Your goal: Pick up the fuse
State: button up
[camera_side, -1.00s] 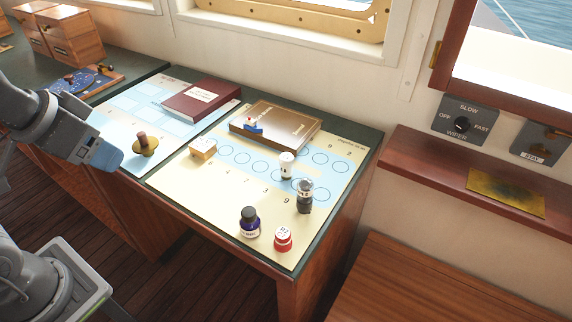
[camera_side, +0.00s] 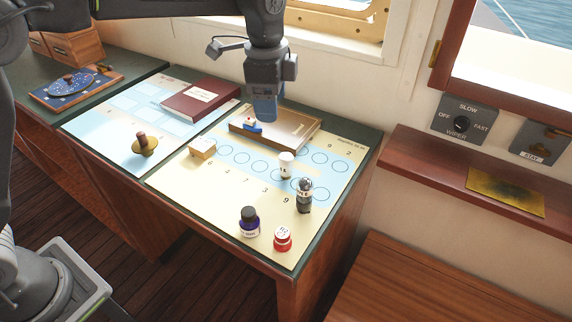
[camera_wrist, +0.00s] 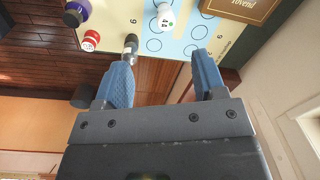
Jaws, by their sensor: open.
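I cannot tell for sure which piece is the fuse. One candidate is a small white numbered piece (camera_side: 286,165) upright on the chart, also in the wrist view (camera_wrist: 166,17). The other is a dark-ended cylinder with a pale middle (camera_side: 304,195), upright nearer the front right, also in the wrist view (camera_wrist: 130,48). My gripper is apart from both.
A purple ink bottle (camera_side: 249,223) and a red-and-white pot (camera_side: 282,239) stand at the chart's front. A small pale wooden block (camera_side: 203,148), a brass-based piece (camera_side: 145,145), a brown book (camera_side: 298,130) bearing a small blue-and-white boat (camera_side: 253,126), and a maroon book (camera_side: 200,97) lie around.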

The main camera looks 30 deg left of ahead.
aim_at(287, 156)
jog(key=shift+m+g, duration=0.3)
jog(key=shift+m, duration=0.5)
jog(key=f, duration=0.5)
jog(key=w+d+f, duration=0.1)
jog(key=f, duration=0.5)
jog(key=w+d+f, duration=0.1)
jog(key=f, duration=0.4)
jog(key=shift+f, duration=0.25)
jog(key=shift+c, duration=0.3)
jog(key=c, duration=1)
jog(key=shift+o, duration=0.2)
jog(key=shift+w+r, duration=0.1)
jog(key=shift+r, duration=0.1)
